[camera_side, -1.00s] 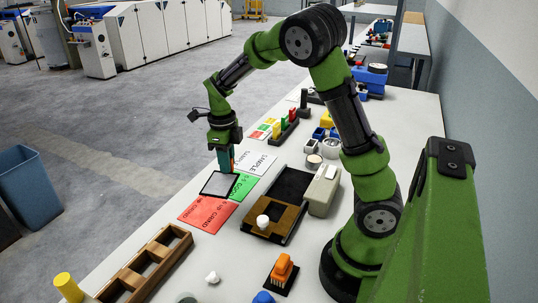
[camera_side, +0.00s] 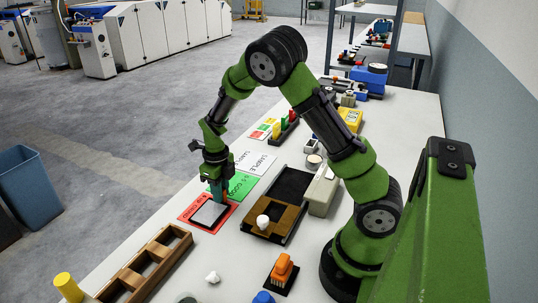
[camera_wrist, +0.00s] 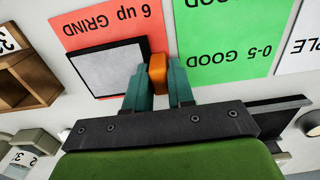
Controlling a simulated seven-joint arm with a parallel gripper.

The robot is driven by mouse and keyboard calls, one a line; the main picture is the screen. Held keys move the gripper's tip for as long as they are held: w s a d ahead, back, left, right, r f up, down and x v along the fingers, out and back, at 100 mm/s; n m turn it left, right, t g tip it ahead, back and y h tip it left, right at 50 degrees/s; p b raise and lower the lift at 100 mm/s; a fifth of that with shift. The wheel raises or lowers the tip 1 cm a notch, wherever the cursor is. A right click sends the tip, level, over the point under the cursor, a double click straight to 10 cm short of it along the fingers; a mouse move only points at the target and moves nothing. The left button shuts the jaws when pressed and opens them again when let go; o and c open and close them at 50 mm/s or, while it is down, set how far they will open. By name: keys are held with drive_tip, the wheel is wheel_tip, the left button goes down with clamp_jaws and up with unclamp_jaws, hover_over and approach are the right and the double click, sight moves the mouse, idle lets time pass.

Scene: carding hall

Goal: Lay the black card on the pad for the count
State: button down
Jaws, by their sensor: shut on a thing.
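The black card (camera_side: 209,214) has a dark rim and a pale grey face; the wrist view shows it left of my fingers (camera_wrist: 107,70). My gripper (camera_side: 217,193) is shut on the card's orange handle (camera_wrist: 157,73), which sits between the teal fingertips. The card is over the red pad (camera_side: 186,214), marked "6 up GRIND" (camera_wrist: 110,22). It looks low over the pad, but I cannot tell whether it touches. The green pad (camera_side: 241,186), marked "0-5 GOOD" (camera_wrist: 225,50), lies beside the red one and is bare.
A white SAMPLE sheet (camera_side: 257,162) lies beyond the green pad. A dark board with a white knob (camera_side: 263,221) stands right of the pads. A wooden compartment tray (camera_side: 181,239) is at front left. An orange brush (camera_side: 283,269) and a small white piece (camera_side: 213,277) are nearer.

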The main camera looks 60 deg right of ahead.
drive_tip(key=shift+f, duration=0.2)
drive_tip(key=c, duration=1)
unclamp_jaws()
drive_tip(key=shift+o, duration=0.2)
wheel_tip(320, 180, up, 11)
drive_tip(key=s+a+r+n+t+y, duration=0.1)
drive_tip(key=s+a+r+n+t, duration=0.2)
drive_tip(key=n, duration=1.3)
drive_tip(key=s+a+r+n+t+y, duration=0.1)
drive_tip(key=s+a+r+n+t, duration=0.3)
drive_tip(key=s+n, duration=0.9)
drive_tip(key=shift+s+a+r+n, duration=0.35)
drive_tip(key=shift+a+r+n, duration=1.35)
drive_tip(key=shift+r, duration=0.85)
